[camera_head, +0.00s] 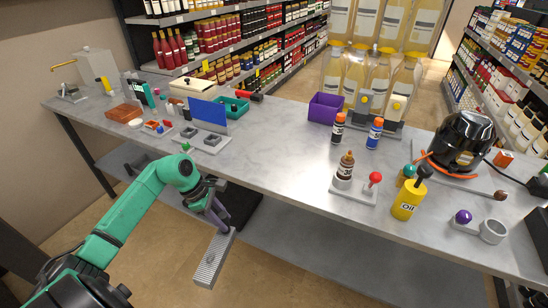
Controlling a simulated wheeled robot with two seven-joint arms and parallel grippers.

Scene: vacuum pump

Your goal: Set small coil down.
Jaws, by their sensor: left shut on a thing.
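My left gripper (204,194), at the end of the green arm, is in front of the table's near edge. It is shut on a long piece with a purple-grey upper part (217,215) and a grey ribbed block (215,258) at its lower end. I take this piece for the small coil, though its shape does not show clearly as a coil. It hangs tilted, over the floor and clear of the tabletop (265,165). The fingertips are partly hidden by the gripper body. My right gripper is not in view.
A grey fixture (212,140) with a blue panel (208,115) stands on the table behind the gripper. A purple bin (325,107), bottles, a yellow oil can (408,202) and a black rounded machine (462,142) stand to the right. The table's middle is clear.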

